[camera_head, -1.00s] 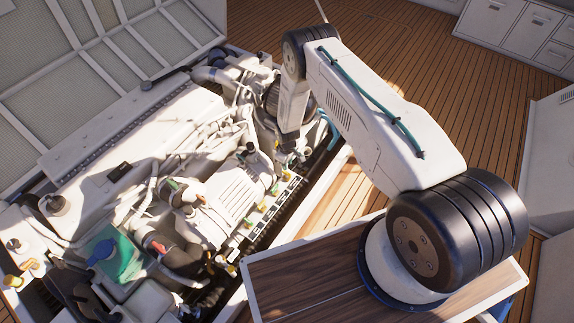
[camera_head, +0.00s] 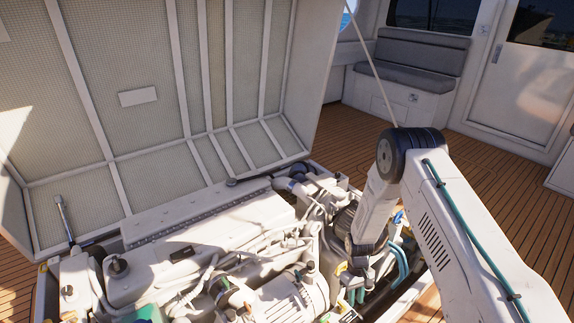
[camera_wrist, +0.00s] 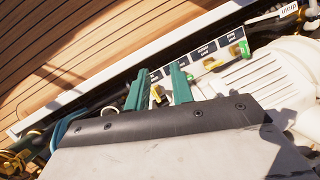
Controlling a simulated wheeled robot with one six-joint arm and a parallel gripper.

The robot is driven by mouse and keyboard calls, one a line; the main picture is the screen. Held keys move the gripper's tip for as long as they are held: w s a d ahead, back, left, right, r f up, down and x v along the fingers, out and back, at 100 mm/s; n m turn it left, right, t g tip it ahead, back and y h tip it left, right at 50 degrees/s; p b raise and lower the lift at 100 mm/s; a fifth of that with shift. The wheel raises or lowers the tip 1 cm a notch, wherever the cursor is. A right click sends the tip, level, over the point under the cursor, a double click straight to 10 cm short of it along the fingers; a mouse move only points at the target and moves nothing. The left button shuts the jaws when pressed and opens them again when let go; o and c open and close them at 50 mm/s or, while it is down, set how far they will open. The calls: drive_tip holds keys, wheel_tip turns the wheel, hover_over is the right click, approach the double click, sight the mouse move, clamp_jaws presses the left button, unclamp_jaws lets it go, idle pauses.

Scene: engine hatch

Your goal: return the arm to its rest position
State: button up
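My arm (camera_head: 455,225) reaches from the lower right over the right side of the engine (camera_head: 215,255), its forearm hanging down. My gripper (camera_head: 355,296) is low at the engine's right edge in the head view, where its teal fingers are small. In the wrist view my gripper (camera_wrist: 160,84) shows two teal fingers spread apart with a gap between them. Nothing appears held.
The open hatch lid (camera_head: 150,100) stands behind the engine. A labelled valve strip (camera_wrist: 205,58) runs close past the fingers. A thin pole (camera_head: 372,70) rises behind my arm. A grey bench (camera_head: 425,65) stands at the back, with open wooden deck (camera_head: 345,130) before it.

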drive_tip(key=s+d+r+m, duration=0.1)
drive_tip(key=s+r, duration=0.2)
drive_tip(key=r, duration=1.5)
drive_tip(key=s+r+m, duration=0.2)
drive_tip(key=s+r, duration=0.2)
drive_tip(key=r, duration=1.3)
drive_tip(key=s+d+r+m+t, duration=0.1)
drive_tip(key=s+r+t, duration=0.4)
drive_tip(key=s+r, duration=1.7)
drive_tip(key=shift+s+d+r+t, duration=0.25)
drive_tip(key=shift+d+r+t, duration=0.05)
drive_tip(key=shift+r, duration=0.45)
drive_tip(key=shift+a, duration=0.1)
